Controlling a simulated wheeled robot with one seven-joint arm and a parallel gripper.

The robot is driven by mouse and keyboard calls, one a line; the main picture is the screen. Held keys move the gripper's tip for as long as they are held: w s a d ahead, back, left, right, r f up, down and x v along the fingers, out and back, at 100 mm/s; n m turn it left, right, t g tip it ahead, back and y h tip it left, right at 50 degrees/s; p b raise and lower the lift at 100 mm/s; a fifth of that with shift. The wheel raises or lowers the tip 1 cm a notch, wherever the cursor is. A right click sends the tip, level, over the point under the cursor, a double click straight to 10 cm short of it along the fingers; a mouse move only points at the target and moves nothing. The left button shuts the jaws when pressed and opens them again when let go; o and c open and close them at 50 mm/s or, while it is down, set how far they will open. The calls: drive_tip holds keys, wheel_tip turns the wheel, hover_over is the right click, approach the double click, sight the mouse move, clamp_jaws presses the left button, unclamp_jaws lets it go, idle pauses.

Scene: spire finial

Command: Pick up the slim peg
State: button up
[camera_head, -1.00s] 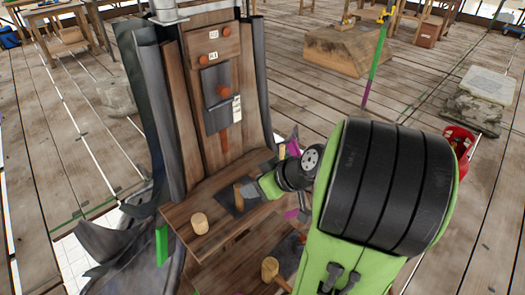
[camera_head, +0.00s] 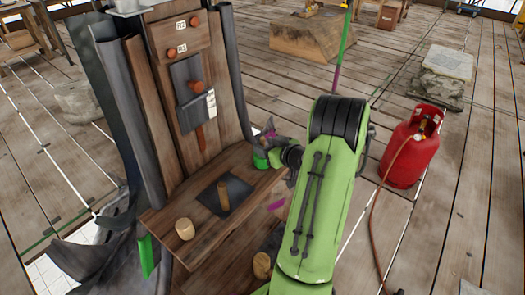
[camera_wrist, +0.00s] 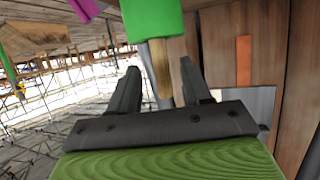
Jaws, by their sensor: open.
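The slim peg (camera_head: 223,195) is a thin brown wooden piece. It stands upright on a dark square plate (camera_head: 234,185) on the wooden ledge, clear of my gripper in the head view. My gripper (camera_head: 262,150) is up and to the right of it, partly hidden by my arm. In the wrist view my gripper (camera_wrist: 160,84) is open. A narrow wooden piece (camera_wrist: 160,62) under a green block (camera_wrist: 151,18) shows between or beyond the fingers; I cannot tell whether it is the peg.
A thick wooden peg (camera_head: 184,229) stands at the ledge's front left, another (camera_head: 262,265) on a lower step. The upright panel (camera_head: 157,100) with knobs rises behind. A red gas cylinder (camera_head: 408,150) with a hose stands right of my arm. Open floor lies beyond.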

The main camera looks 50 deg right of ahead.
drive_tip(key=x, duration=0.4)
drive_tip(key=shift+w+a, duration=0.1)
drive_tip(key=shift+a, duration=0.05)
clamp_jaws()
